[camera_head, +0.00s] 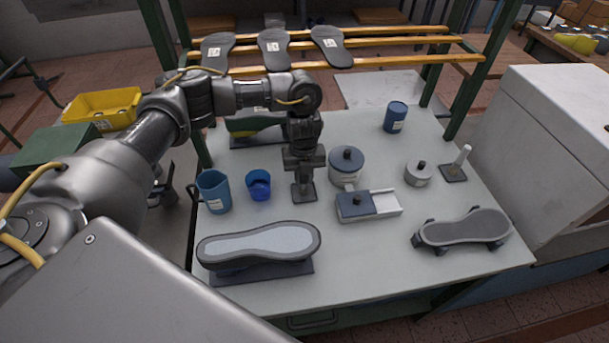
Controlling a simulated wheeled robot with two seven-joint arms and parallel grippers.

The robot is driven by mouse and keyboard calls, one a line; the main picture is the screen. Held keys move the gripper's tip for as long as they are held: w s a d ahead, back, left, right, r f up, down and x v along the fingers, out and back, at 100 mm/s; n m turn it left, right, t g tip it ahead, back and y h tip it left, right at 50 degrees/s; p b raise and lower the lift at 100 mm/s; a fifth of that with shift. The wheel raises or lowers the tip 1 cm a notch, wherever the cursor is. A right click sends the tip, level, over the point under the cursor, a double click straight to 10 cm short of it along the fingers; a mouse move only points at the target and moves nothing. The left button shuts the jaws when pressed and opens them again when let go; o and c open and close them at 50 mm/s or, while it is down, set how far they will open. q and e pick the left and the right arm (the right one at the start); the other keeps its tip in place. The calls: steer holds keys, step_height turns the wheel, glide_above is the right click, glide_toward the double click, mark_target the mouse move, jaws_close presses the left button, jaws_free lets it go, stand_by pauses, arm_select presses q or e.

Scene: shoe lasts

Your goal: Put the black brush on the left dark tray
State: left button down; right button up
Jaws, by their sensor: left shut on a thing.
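My left gripper (304,182) points down over the middle of the table and is shut on a small dark thing with a flat foot (303,195). The jaws hide most of it, so I cannot tell surely that it is the black brush, or whether it touches the table. A dark tray (262,275) lies at the front left, under a large shoe form (260,243) with a pale top. Another dark base lies at the back left under a green and yellow shoe form (254,126). My right gripper is not in view.
A blue mug (213,191) and blue cup (259,184) stand left of the gripper. A lidded pot (346,166) and a box with a blue lid (356,205) stand right. Farther right are a pale post (463,157), small pot (419,173) and grey-topped form (464,228).

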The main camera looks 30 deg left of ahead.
arm_select(q)
steer(key=shift+d, duration=0.1)
steer(key=shift+f, duration=0.2)
steer(key=c, duration=1.2)
jaws_free()
steer(key=shift+c, duration=0.2)
step_height(320, 180, up, 12)
steer(key=shift+r+b, duration=0.25)
steer(key=shift+b, duration=0.45)
